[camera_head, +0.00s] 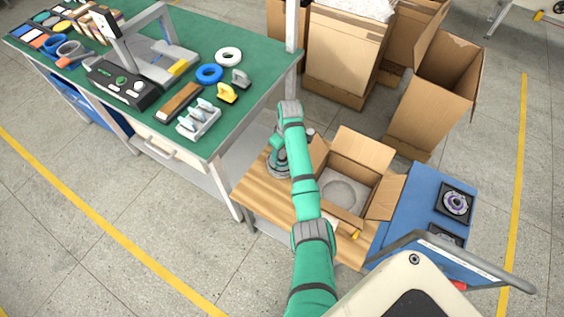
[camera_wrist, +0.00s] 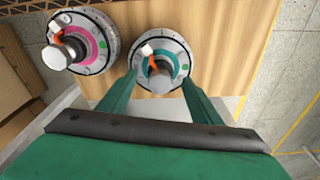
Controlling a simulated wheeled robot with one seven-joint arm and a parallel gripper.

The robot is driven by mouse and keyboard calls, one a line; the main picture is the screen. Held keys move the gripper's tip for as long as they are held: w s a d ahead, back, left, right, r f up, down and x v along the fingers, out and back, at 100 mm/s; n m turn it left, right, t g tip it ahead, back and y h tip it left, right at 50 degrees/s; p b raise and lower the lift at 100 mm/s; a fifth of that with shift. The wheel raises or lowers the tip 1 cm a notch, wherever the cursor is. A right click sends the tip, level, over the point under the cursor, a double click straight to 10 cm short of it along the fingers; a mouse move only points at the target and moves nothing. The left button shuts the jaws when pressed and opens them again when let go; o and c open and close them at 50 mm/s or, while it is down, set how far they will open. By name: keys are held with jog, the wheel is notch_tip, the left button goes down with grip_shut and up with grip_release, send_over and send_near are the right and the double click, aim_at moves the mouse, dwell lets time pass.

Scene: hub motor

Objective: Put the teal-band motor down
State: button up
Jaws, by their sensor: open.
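The teal-band motor (camera_wrist: 178,52) stands on the wooden bench top, shaft toward the wrist camera. It has a pale rim, a teal ring and an orange-and-white lead. My gripper (camera_wrist: 159,82) is open, its two green fingers either side of the shaft end; I cannot tell whether they touch it. A pink-band motor (camera_wrist: 98,30) stands close on the left in the wrist view. In the head view my gripper (camera_head: 277,146) is at the bench's left part, above a grey motor (camera_head: 279,168); its band colour is hard to make out there.
An open cardboard box (camera_head: 345,190) stands on the wooden bench (camera_head: 252,188) right of my arm. A cluttered green worktable (camera_head: 150,133) is at left; cartons (camera_head: 345,50) stand behind.

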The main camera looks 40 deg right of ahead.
jog(key=shift+w+f, duration=0.15)
jog(key=shift+f, duration=0.95)
grip_shut()
jog(key=shift+w+r, duration=0.1)
